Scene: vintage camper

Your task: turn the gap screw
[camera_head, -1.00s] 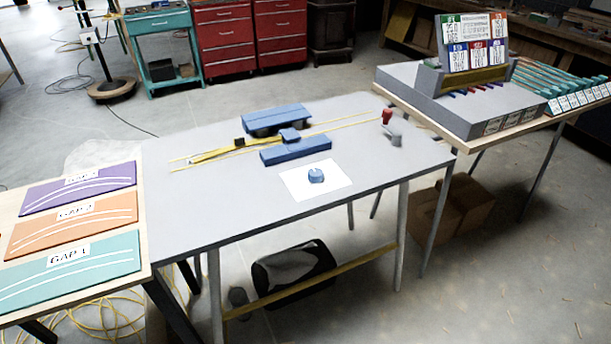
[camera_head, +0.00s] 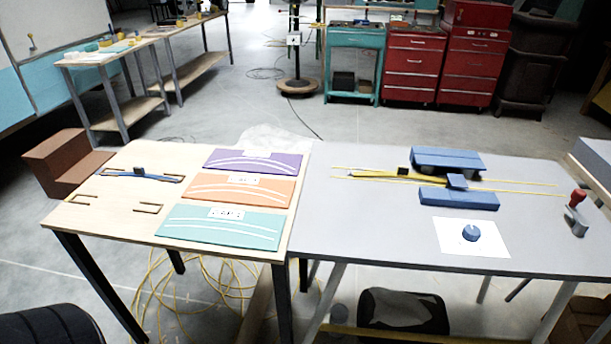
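A round blue knob (camera_head: 471,233), which looks like the gap screw, stands on a white sheet (camera_head: 487,249) on the grey table. Behind it is a blue fixture with a front block (camera_head: 458,199), a back block (camera_head: 446,160) and a small blue piece (camera_head: 456,181) between them. Yellow strips (camera_head: 385,175) run left to right through the fixture. A red-handled tool (camera_head: 577,199) stands at the table's right end. Purple (camera_head: 255,161), orange (camera_head: 240,189) and teal (camera_head: 222,227) panels with white curved lines lie on the wooden table. Neither gripper shows.
The wooden table (camera_head: 120,205) adjoins the grey table (camera_head: 350,235) on its left. A blue strip in a dark holder (camera_head: 140,175) lies on it. A brown box (camera_head: 65,160) stands beyond its left end. Yellow cable (camera_head: 185,300) lies on the floor below.

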